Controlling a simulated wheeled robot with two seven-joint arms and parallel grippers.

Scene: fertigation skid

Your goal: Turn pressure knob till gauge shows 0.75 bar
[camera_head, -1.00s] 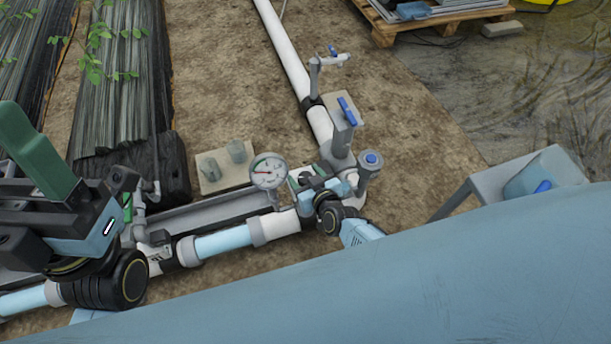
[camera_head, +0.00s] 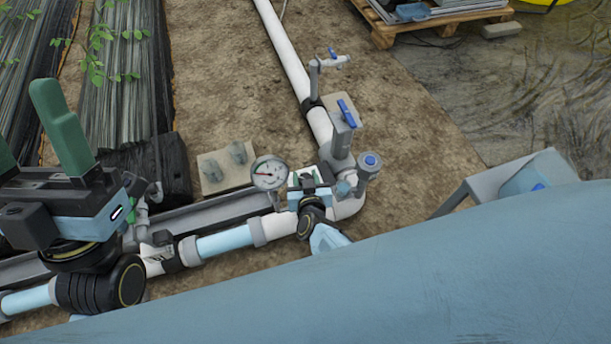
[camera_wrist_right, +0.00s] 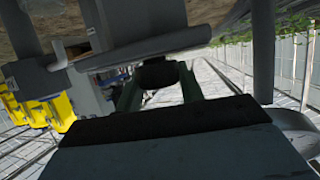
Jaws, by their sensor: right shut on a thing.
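The round white gauge (camera_head: 269,173) stands upright on the pipe in the head view. Its needle points left; the scale is too small to read. My right gripper (camera_head: 309,182) is just right of the gauge, over the pipe. In the right wrist view its two green fingers (camera_wrist_right: 158,88) are shut on a dark round pressure knob (camera_wrist_right: 158,73). In the head view the gripper mostly hides the knob. My left gripper (camera_head: 35,135) is at the left edge, its green fingers raised, apart and empty.
A grey upright fitting with a blue cap (camera_head: 371,161) and a blue-handled valve (camera_head: 345,115) stand close right of my right gripper. A white and blue pipe (camera_head: 225,242) runs below the gauge. A pallet (camera_head: 435,22) lies at the back right.

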